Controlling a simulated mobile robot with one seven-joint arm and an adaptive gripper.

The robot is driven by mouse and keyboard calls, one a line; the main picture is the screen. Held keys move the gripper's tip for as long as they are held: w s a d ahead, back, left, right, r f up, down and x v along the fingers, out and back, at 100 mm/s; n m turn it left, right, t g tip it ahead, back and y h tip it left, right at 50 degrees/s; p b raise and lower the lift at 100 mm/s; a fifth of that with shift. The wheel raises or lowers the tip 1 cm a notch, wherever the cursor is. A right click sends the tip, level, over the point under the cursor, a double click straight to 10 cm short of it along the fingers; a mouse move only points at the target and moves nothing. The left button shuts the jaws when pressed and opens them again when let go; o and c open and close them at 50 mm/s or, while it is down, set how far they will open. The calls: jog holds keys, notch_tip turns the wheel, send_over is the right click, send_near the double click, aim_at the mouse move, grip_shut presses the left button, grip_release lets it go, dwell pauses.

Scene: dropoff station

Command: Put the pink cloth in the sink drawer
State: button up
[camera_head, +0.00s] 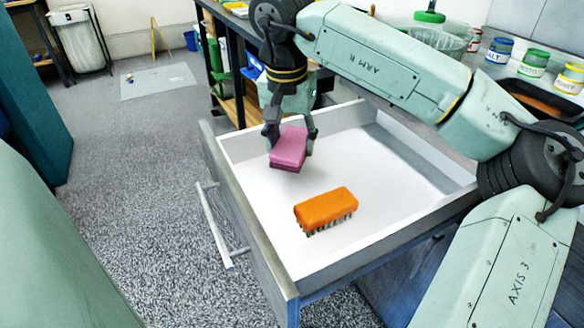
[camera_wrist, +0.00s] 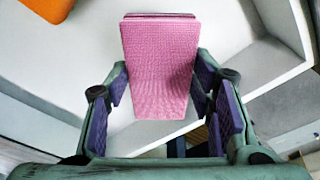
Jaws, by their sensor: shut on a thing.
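The pink cloth (camera_head: 288,148) is a folded block held between the fingers of my gripper (camera_head: 290,133). In the head view it hangs over the far left part of the open white drawer (camera_head: 385,190). In the wrist view the cloth (camera_wrist: 160,65) stands out between the purple-padded fingers of my gripper (camera_wrist: 165,105), with the white drawer floor behind it. The cloth appears to be above the drawer floor; the exact height is hard to tell. The drawer is pulled out, with its handle (camera_head: 215,225) on the left side.
An orange brush (camera_head: 326,208) lies bristles down in the drawer, nearer the front; its edge also shows in the wrist view (camera_wrist: 48,8). The drawer floor to the right of the brush is clear. Labelled jars (camera_head: 533,63) and a dark tray (camera_head: 535,98) stand on the counter.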

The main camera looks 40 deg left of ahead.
aim_at(291, 180)
jog(key=shift+f, duration=2.9)
jog(key=shift+f, duration=0.2)
jog(key=o, duration=1.1)
jog(key=r, duration=0.4)
jog(key=s+r, duration=0.1)
jog(key=r, duration=0.7)
jog(key=shift+s+d+r, duration=0.15)
jog(key=shift+s+d, duration=0.2)
